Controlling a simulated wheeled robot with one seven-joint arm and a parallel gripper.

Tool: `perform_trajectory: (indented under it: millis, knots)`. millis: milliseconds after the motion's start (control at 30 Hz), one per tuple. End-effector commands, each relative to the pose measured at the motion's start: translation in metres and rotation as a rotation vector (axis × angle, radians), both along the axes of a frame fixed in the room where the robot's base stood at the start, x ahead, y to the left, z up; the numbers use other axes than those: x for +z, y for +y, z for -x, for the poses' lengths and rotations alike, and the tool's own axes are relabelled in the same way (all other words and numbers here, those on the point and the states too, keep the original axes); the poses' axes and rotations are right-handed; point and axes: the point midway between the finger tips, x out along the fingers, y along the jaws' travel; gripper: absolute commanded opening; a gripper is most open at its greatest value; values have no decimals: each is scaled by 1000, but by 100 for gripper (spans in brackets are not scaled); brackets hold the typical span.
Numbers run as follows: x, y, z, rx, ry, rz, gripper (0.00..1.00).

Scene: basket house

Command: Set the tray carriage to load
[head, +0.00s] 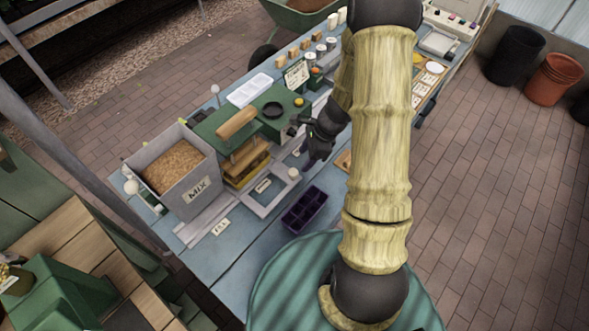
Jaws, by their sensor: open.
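A light grey frame, which looks like the tray carriage (262,209), lies on the blue bench in the head view, on a pale rail (207,222) that runs to the lower left. A pale round knob (293,173) sits at its right side. Small label plates lie by the rail, one at the lower left (220,227); their words are too small to read. A dark purple cell tray (303,210) lies on the bench just right of the frame. My gripper (314,153) is open and empty, above and right of the knob; its exact height is unclear.
A grey hopper (196,193) marked MIX, full of brown mix, stands left of the carriage. A green press-like machine (213,126) with a wooden roller stands behind it. Cups and blocks line the far edge. My arm hides part of the bench's right side.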

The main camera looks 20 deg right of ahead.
Motion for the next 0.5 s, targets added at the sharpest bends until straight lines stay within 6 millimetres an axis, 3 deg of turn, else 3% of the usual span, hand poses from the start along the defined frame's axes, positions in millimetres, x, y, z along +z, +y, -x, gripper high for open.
perform_trajectory:
  millis: [300, 500]
  knots:
    - [-50, 24, -3, 7, 4, -3, 52]
    - [-69, 32, -6, 8, 1, -1, 52]
